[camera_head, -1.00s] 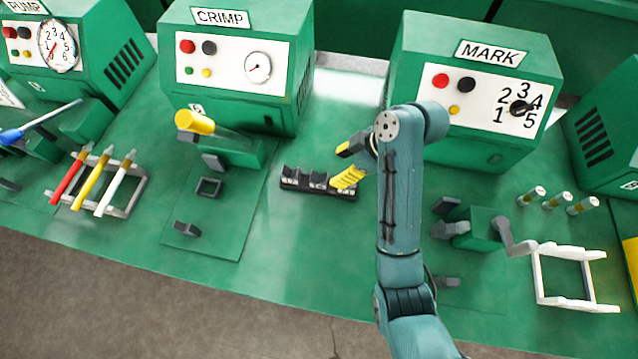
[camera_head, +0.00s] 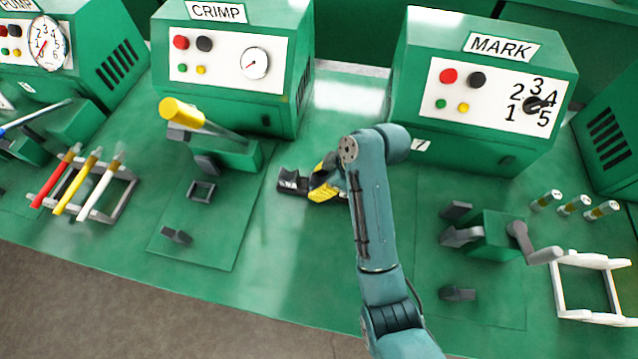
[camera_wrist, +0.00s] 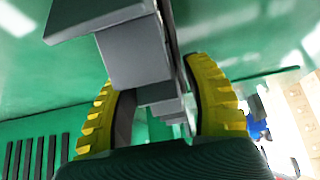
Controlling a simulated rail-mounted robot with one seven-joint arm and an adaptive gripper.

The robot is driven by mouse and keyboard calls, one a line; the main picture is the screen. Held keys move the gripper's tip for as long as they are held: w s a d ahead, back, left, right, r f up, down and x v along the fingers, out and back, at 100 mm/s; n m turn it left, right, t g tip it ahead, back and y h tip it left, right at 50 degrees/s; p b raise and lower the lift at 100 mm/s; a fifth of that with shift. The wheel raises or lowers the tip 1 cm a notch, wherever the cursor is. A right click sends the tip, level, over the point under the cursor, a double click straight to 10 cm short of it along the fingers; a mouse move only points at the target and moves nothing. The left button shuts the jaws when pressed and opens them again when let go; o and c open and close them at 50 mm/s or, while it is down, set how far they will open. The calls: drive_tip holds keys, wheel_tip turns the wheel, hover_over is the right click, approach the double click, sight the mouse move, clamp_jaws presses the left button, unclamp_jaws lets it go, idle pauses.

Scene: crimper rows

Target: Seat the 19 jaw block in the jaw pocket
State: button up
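A dark rack of jaw blocks (camera_head: 290,184) lies on the green bench between the crimp and mark machines. Its right part is hidden by my gripper, and no number on a block is legible, so I cannot tell which is the 19. My gripper (camera_head: 325,181) is low over the rack's right part, its yellow fingers apart. In the wrist view, grey blocks (camera_wrist: 136,52) show between and beyond the fingers; I see no clear grip on one. A small grey square frame (camera_head: 202,190), possibly the jaw pocket, sits on the plate before the crimp machine.
The crimp machine (camera_head: 232,65) has a yellow-handled lever (camera_head: 182,112) in front. The mark machine (camera_head: 485,90) stands behind right, with a crank fixture (camera_head: 488,235) before it. A rack of coloured handles (camera_head: 85,185) is at left. Bench between rack and crimp plate is clear.

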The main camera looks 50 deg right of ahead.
clamp_jaws()
